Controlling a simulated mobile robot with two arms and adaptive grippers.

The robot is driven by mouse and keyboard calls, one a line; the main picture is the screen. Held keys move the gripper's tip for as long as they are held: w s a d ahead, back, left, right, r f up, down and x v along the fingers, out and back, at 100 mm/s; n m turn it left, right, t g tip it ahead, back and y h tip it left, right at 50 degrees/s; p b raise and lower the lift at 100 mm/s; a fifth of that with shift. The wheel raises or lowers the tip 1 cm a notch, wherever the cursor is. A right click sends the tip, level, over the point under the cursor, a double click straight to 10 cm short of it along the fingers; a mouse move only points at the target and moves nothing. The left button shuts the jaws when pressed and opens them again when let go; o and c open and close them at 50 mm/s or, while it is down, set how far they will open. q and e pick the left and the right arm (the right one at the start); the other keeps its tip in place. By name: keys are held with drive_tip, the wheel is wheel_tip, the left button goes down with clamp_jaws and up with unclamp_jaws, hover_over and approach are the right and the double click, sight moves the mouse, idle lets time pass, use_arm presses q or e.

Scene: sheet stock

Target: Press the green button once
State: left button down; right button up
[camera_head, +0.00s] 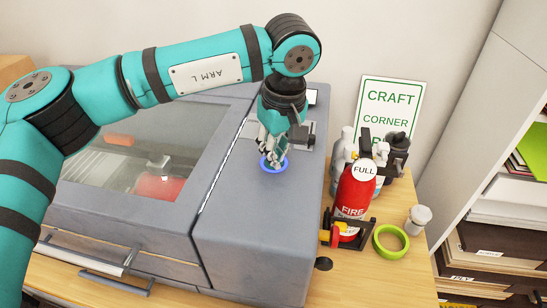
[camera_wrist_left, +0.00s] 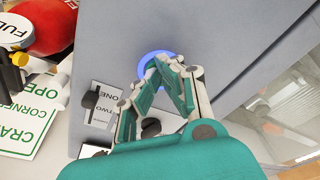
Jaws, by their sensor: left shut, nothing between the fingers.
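A round button with a glowing blue ring (camera_head: 274,169) sits on the flat top of the grey machine (camera_head: 262,230), right of its glass lid; its ring looks blue, not green. My left gripper (camera_head: 271,158) is shut and empty, pointing down with its fingertips over the button. In the left wrist view the fingertips (camera_wrist_left: 164,66) overlap the blue ring (camera_wrist_left: 144,62) and hide much of the button. I cannot tell whether they touch it. My right gripper is in neither view.
A shelf (camera_head: 497,215) stands at far right.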

use_arm(q)
wheel_tip(320, 180, up, 9)
drive_tip(key=p, duration=0.5)
idle(0.5)
